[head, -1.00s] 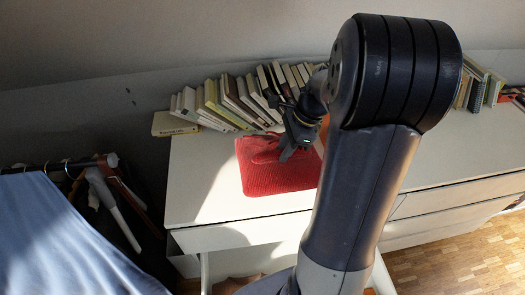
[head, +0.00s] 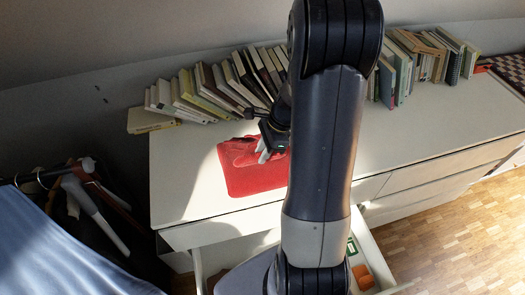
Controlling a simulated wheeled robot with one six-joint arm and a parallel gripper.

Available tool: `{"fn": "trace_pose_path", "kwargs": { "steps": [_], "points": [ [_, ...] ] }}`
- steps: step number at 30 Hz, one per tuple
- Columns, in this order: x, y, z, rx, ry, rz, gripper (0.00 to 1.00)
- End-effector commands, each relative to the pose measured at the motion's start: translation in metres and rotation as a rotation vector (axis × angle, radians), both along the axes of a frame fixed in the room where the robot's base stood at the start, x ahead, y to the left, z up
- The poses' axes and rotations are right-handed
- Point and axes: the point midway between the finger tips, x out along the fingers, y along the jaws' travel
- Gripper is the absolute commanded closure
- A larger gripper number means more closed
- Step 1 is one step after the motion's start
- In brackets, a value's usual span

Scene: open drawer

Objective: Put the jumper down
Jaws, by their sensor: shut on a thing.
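The red jumper (head: 252,178) is a flat folded piece at the left end of the white dresser top (head: 185,175), in front of the row of books. A fold stands up at its back edge, by my gripper (head: 264,152). My gripper points down there and is shut on the jumper. The jumper's right side is hidden behind my arm. It looks flat on the top, but I cannot tell whether all of it rests there.
Leaning books (head: 215,88) line the back of the dresser, with more books (head: 430,60) at the right. An open drawer (head: 375,262) juts out below the top and holds orange things. A blue cloth (head: 60,250) and hangers are at the left.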

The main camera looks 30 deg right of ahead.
Motion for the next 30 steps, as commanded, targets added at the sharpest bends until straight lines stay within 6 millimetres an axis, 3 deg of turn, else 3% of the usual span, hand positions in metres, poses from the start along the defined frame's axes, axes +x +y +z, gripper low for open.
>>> {"fn": "trace_pose_path", "kwargs": {
  "steps": [10, 11, 18, 26, 30],
  "points": [
    [0.001, 0.0, -0.004, -0.002, -0.003, 0.0, 1.0],
    [0.0, 0.0, -0.003, -0.001, -0.002, 0.0, 0.74],
    [0.0, 0.0, -0.002, -0.001, -0.001, 0.001, 0.55],
    [0.0, 0.0, -0.001, -0.001, -0.002, 0.0, 0.55],
    [0.001, -0.005, 0.012, -0.003, -0.006, 0.0, 0.55]
  ]
}}
